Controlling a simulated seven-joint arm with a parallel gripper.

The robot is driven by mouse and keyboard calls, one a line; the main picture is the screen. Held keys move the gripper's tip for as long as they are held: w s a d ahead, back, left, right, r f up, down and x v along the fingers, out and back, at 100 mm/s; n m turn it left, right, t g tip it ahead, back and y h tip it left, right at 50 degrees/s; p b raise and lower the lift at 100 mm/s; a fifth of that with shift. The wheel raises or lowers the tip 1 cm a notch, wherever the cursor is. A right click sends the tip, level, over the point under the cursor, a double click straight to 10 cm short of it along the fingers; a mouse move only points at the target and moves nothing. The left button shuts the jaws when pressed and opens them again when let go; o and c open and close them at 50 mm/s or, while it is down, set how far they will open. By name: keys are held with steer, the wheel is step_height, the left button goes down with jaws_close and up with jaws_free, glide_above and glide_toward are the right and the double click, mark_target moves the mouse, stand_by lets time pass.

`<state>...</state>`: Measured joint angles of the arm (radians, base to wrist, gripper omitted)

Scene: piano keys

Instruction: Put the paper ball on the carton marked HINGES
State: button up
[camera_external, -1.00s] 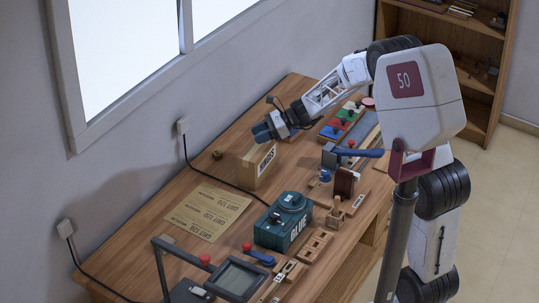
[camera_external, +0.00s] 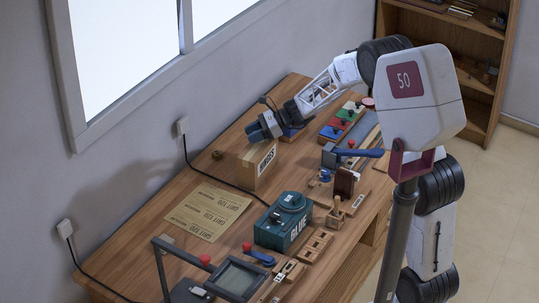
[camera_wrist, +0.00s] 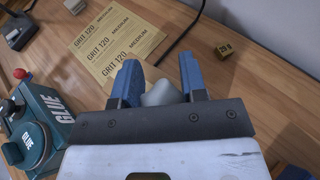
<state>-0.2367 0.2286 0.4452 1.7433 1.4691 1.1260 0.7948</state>
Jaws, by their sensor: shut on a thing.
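The carton (camera_external: 258,163) is a tan box on the bench, with dark lettering on its right face that is too small to read surely. My gripper (camera_external: 259,131) is near the carton's top at its far side, blue fingers pointing left. In the wrist view its two blue fingers (camera_wrist: 159,72) are shut on a pale grey lump, the paper ball (camera_wrist: 162,95). The ball cannot be made out in the external view. I cannot tell whether the ball touches the carton.
A green GLUE tin (camera_external: 284,221) stands in front of the carton. Printed grit sheets (camera_external: 208,212) lie flat at left. A small brass block (camera_wrist: 228,49) and a black cable (camera_wrist: 180,32) are near the wall. Coloured blocks and wooden tools crowd the right side.

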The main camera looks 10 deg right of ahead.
steer(key=shift+f, duration=0.9)
steer(key=shift+f, duration=0.1)
steer(key=o, duration=0.9)
steer(key=v, duration=1.2)
steer(key=shift+d, duration=0.1)
